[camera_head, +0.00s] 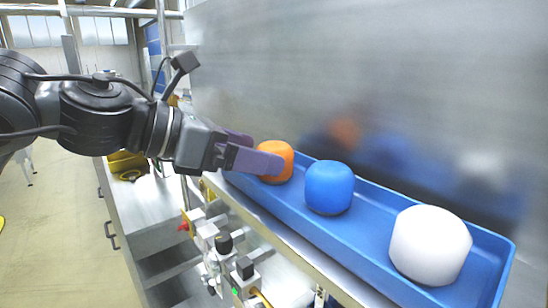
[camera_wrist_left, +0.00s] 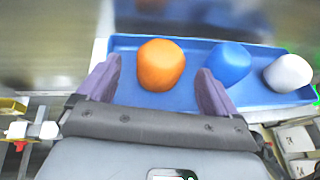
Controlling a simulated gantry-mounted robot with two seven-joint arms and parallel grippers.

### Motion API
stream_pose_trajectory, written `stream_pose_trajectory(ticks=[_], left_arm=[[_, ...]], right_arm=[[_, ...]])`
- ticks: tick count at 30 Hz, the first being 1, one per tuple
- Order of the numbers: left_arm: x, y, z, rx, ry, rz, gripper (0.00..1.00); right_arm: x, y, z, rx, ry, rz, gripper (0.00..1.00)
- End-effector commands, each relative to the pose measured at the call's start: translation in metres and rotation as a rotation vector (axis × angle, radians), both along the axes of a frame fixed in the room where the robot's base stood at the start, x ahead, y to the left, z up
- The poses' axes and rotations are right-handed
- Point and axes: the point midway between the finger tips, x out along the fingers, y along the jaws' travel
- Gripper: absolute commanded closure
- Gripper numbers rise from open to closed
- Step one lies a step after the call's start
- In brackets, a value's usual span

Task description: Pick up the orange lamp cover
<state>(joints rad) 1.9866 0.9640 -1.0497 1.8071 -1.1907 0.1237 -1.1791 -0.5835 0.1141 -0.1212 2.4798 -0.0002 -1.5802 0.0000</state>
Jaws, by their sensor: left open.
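The orange lamp cover (camera_head: 277,160) is a rounded cylinder standing at the far left end of the blue tray (camera_head: 378,244). In the left wrist view the orange cover (camera_wrist_left: 161,65) lies ahead, between the lines of the two purple fingers. My left gripper (camera_head: 256,151) is open, its fingers at the near side of the orange cover; one finger hides part of the cover in the head view. I cannot tell whether a finger touches it. The left gripper also shows in the left wrist view (camera_wrist_left: 158,79), with nothing held. My right gripper is not in view.
A blue cover (camera_head: 329,187) stands just right of the orange one, close to the left gripper's right finger. A white cover (camera_head: 430,245) stands farther right. A shiny metal wall (camera_head: 400,80) rises behind the tray. Valves and fittings (camera_head: 222,245) sit below its front.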

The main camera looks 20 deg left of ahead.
Motion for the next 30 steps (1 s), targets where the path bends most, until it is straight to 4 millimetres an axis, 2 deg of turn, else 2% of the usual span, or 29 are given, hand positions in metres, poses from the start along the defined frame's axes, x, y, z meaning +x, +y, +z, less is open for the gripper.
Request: stream_pose_trajectory(ticks=[3, 9, 19, 30], left_arm=[[0.011, -0.011, -0.002, 0.003, 0.004, -0.002, 0.07], [0.027, -0.023, -0.011, 0.000, 0.002, -0.001, 0.07], [0.030, -0.026, -0.015, 0.000, 0.001, 0.000, 0.09], [0.030, -0.026, -0.014, -0.001, 0.001, 0.000, 0.63]], right_arm=[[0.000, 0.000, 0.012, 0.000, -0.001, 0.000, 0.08], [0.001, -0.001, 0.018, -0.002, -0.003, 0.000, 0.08], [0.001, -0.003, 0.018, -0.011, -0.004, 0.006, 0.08], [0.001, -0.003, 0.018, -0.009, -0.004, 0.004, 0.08]])
